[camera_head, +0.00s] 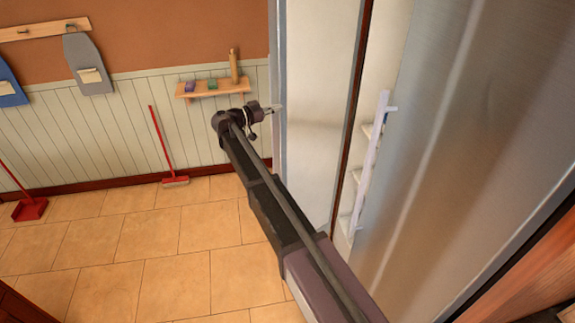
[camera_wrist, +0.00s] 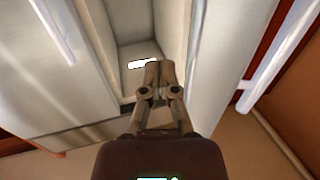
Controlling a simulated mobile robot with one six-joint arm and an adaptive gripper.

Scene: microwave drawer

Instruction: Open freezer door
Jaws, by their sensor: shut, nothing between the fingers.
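The freezer door (camera_head: 318,110) stands open, its pale inner side facing the head camera and its grey outer edge at the left. In the wrist view the open door (camera_wrist: 206,50) is to the right of my gripper, with a long pale handle (camera_wrist: 282,58) on its far side. The lit pale freezer interior (camera_wrist: 150,45) shows beyond the fingers. My gripper (camera_head: 274,108) is shut and empty by the door's left edge in the head view. Its closed fingers also show in the wrist view (camera_wrist: 159,72). I cannot tell whether they touch the door.
A closed steel door (camera_head: 480,130) with a pale handle (camera_head: 371,160) fills the right. A small wall shelf (camera_head: 212,90) is behind my gripper. A red broom (camera_head: 162,150) and a dustpan (camera_head: 30,208) stand by the wall. The tiled floor (camera_head: 140,250) at left is clear.

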